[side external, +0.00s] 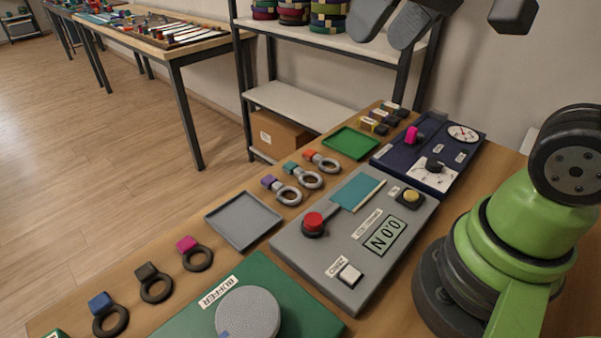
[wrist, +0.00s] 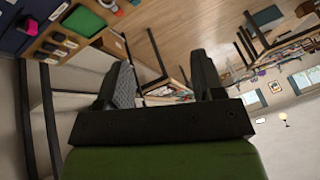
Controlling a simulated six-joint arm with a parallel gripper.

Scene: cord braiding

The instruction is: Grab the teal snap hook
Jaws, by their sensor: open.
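The teal snap hook (side external: 306,174) lies on the wooden table in the side external view, a silver ring with a teal block at its upper left end. It sits between a purple snap hook (side external: 284,190) and an orange-red snap hook (side external: 322,161) of the same silver kind. My gripper (side external: 388,38) is high at the top edge of that view, well above and to the right of the teal hook, partly cut off. In the wrist view my gripper (wrist: 162,72) is open with nothing between its fingers. I cannot make out the teal hook in the wrist view.
Blue, black and magenta hooks with dark rings lie toward the front left. A grey tray (side external: 242,220) and a green tray (side external: 351,143) flank the silver hooks. A grey control panel (side external: 340,262) with a red knob (side external: 313,222) stands to the right. A shelf (side external: 295,108) stands behind.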

